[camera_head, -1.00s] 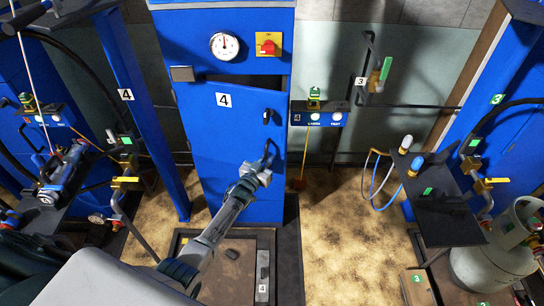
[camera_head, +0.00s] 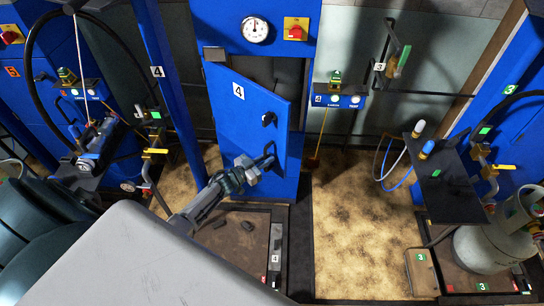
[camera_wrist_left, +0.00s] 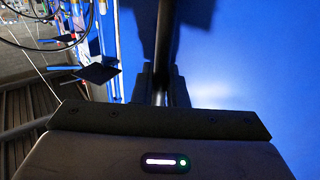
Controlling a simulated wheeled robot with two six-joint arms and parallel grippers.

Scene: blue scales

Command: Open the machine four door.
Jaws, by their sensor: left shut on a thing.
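The blue door (camera_head: 240,125) of machine four, marked with a white "4" label (camera_head: 238,91), stands partly open, with a dark gap along its top and right side. My left gripper (camera_head: 262,166) is shut on the dark door handle (camera_head: 270,157) on the door's lower right part. In the left wrist view the handle (camera_wrist_left: 164,35) is a dark upright bar between the fingers (camera_wrist_left: 160,88), in front of the blue door face (camera_wrist_left: 250,60). A small black latch (camera_head: 268,118) sits above the handle. My right gripper is not in view.
The machine's upper panel carries a gauge (camera_head: 255,29) and a red-yellow switch (camera_head: 296,29). A blue post (camera_head: 170,90) stands left of the door. A dark shelf (camera_head: 450,190) and a gas cylinder (camera_head: 497,250) are at right. Sandy floor (camera_head: 350,230) right of the machine is clear.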

